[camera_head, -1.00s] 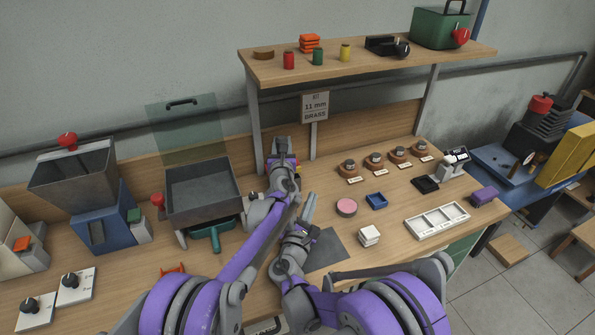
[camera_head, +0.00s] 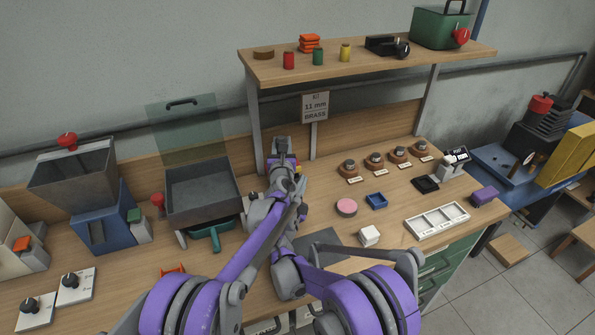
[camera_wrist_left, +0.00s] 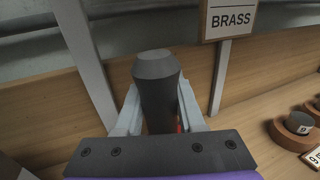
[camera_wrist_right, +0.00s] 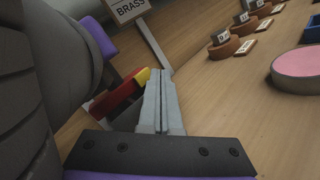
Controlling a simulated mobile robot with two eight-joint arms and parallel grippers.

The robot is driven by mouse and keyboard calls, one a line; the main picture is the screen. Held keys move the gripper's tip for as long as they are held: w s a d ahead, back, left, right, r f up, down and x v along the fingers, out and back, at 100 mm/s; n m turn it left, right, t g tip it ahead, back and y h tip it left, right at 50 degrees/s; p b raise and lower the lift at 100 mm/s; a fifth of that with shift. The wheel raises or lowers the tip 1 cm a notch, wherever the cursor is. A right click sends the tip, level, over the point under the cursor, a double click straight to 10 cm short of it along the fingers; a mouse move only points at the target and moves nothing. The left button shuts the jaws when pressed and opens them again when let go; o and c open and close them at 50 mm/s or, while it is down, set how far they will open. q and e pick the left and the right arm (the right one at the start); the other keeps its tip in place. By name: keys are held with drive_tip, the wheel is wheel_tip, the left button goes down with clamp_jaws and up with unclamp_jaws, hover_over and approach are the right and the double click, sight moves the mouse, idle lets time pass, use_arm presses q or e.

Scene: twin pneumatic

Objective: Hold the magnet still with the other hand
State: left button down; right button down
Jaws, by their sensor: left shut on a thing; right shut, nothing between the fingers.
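My left gripper (camera_wrist_left: 157,105) is shut on an upright dark grey cylinder (camera_wrist_left: 157,75) with a flared top, at the back of the bench below the shelf. In the right wrist view my right gripper (camera_wrist_right: 160,75) is shut with nothing between its fingers. Just beyond and left of its fingers is a red block (camera_wrist_right: 116,100) with a yellow part (camera_wrist_right: 142,76), partly hidden by the fingers and my left arm. I cannot tell whether the fingertips touch it. No part is clearly recognisable as the magnet. In the head view my arms overlap and hide most of this spot.
A BRASS sign (camera_head: 316,107) stands behind the grippers. A grey hopper tray (camera_head: 203,190) is on the left. The shelf (camera_head: 370,65) overhangs the back.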

drive_tip(key=shift+w+a, duration=0.15)
drive_tip(key=shift+w, duration=0.4)
idle(1.7)
drive_tip(key=shift+w+a, duration=0.1)
drive_tip(key=shift+w, duration=0.25)
